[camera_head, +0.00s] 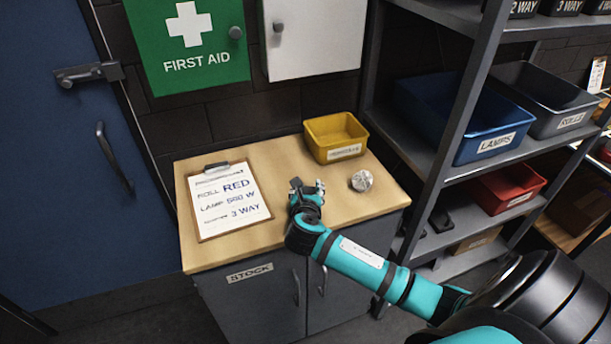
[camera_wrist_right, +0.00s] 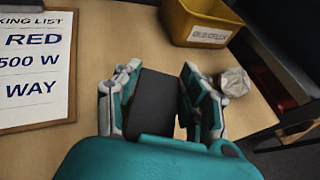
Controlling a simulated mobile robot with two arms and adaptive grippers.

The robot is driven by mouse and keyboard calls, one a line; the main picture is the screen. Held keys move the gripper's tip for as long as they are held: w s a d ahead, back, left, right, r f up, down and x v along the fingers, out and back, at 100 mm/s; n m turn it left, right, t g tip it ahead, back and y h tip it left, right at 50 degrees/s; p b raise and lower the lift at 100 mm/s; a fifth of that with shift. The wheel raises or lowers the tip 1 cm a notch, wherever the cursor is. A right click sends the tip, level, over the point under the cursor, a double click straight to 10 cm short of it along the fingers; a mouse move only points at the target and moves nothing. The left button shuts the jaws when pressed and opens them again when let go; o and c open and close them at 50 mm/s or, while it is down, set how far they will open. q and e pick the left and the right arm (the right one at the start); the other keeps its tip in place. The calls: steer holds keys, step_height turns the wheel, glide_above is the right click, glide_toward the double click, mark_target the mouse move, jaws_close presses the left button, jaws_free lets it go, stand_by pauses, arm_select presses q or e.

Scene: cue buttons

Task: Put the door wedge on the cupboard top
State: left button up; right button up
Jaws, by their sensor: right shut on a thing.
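The door wedge (camera_wrist_right: 155,100) is a dark grey block between the fingers of my right gripper (camera_wrist_right: 160,82) in the right wrist view. The fingers are shut on its two sides. In the head view my right gripper (camera_head: 307,186) is over the middle of the pale wooden cupboard top (camera_head: 375,209), between the clipboard and a silver ball. There the wedge is mostly hidden by the gripper. I cannot tell whether the wedge touches the wood or is just above it. My left gripper is not in view.
On the top are a clipboard (camera_head: 229,200) at left, a yellow bin (camera_head: 336,137) at the back right and a crumpled silver ball (camera_head: 361,180) at right. A shelf rack (camera_head: 450,110) with bins stands at right. Bare wood shows behind and in front of the gripper.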

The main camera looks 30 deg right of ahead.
steer(key=w+d, duration=0.1)
steer(key=w, duration=0.1)
steer(key=w+d, duration=0.2)
steer(key=w+d+f+p, duration=0.1)
steer(key=w+d, duration=0.1)
steer(key=shift+w+d, duration=0.2)
steer(key=shift+w, duration=0.2)
steer(key=shift+f, duration=1.85)
steer(key=o, duration=1.2)
steer(key=shift+r, duration=0.1)
steer(key=v, duration=1.2)
